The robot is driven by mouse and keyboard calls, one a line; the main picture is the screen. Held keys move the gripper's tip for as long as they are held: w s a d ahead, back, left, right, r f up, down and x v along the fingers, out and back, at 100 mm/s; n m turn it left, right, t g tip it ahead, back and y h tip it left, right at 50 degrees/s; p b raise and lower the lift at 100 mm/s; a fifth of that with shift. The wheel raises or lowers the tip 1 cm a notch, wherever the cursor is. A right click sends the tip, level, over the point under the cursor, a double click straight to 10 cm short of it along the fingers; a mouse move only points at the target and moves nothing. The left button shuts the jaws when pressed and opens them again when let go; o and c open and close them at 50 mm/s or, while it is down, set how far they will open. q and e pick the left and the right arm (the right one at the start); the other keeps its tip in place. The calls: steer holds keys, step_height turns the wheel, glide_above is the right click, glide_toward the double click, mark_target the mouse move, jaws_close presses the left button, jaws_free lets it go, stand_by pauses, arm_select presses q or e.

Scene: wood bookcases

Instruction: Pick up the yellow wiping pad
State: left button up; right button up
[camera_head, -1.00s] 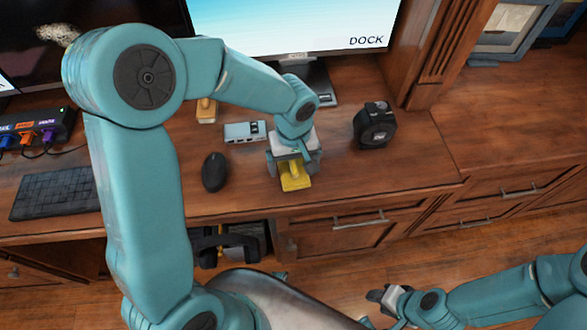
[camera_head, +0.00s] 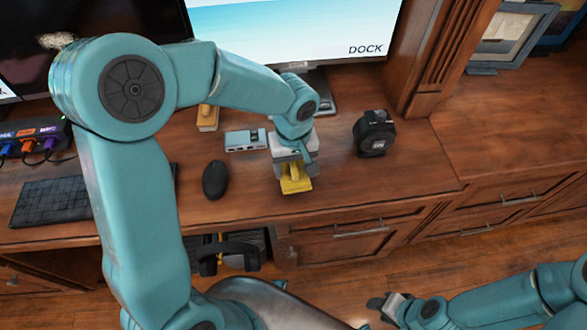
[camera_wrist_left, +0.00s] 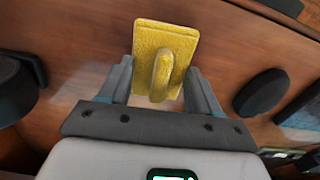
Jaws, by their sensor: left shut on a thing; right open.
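The yellow wiping pad (camera_head: 296,184) is a flat block with a raised handle, at the front part of the wooden desk. It also shows in the left wrist view (camera_wrist_left: 172,37), between the two fingers. My left gripper (camera_head: 293,172) is above and behind the pad, shut on it; the fingers also show in the left wrist view (camera_wrist_left: 158,85). I cannot tell whether the pad touches the desk. My right gripper (camera_head: 380,305) is low at the bottom, away from the desk, open and empty.
A black mouse (camera_head: 216,180) and a keyboard (camera_head: 62,195) lie to the left. A grey-blue box (camera_head: 245,140) and a black tape measure (camera_head: 374,133) stand nearby. A monitor (camera_head: 290,28) is behind. The desk (camera_head: 420,165) is clear on the right.

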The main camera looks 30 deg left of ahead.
mark_target(293, 166)
arm_select(q)
step_height(293, 166, up, 18)
steer(key=p, duration=0.2)
steer(key=shift+f, duration=0.2)
steer(key=shift+o, duration=0.7)
steer(key=shift+s, duration=0.1)
